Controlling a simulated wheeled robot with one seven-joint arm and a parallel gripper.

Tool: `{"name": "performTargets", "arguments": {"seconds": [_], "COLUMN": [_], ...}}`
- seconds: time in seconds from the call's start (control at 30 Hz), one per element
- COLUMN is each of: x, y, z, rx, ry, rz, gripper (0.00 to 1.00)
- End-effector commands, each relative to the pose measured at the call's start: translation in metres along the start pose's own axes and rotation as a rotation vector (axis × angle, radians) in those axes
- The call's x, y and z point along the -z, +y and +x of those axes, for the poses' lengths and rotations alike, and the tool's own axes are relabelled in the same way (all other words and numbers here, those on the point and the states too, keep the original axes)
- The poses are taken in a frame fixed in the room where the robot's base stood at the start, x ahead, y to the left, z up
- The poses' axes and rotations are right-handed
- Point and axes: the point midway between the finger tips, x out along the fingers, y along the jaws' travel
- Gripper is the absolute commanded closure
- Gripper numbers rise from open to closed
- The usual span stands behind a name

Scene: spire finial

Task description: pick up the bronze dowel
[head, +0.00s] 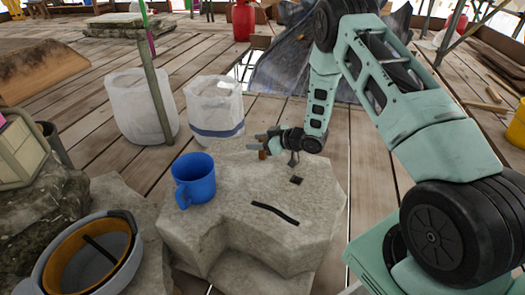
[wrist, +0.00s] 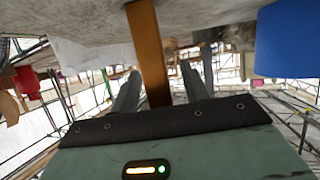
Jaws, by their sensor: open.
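The bronze dowel (head: 262,155) stands on the pale stone block (head: 225,232), at its back edge. In the wrist view the dowel (wrist: 147,45) is a brown-gold bar running from the stone at the top down between the two fingers. My gripper (head: 261,145) is at the dowel, reaching in from the right, low over the stone. In the wrist view my gripper (wrist: 160,72) is open, with a finger on each side of the dowel and gaps showing beside it. In the head view the fingers partly hide the dowel.
A blue mug (head: 195,180) stands left of the dowel. A black strip (head: 275,214) and a small dark square piece (head: 296,180) lie on the block. White buckets (head: 214,105) stand behind it. A grey-rimmed bucket (head: 60,255) is at lower left.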

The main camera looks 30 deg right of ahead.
Motion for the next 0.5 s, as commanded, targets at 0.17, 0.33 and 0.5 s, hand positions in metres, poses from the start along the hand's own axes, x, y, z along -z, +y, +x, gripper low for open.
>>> {"name": "performTargets", "arguments": {"seconds": [0.17, 0.33, 0.5], "x": [0.0001, 0.0008, 0.0036], "y": [-0.0002, 0.0, 0.0001], "z": [-0.0003, -0.0004, -0.0015], "rx": [0.0, 0.0, 0.0], "ry": [0.0, 0.002, 0.002], "rz": [0.0, -0.001, -0.001], "gripper": [0.96, 1.0, 1.0]}}
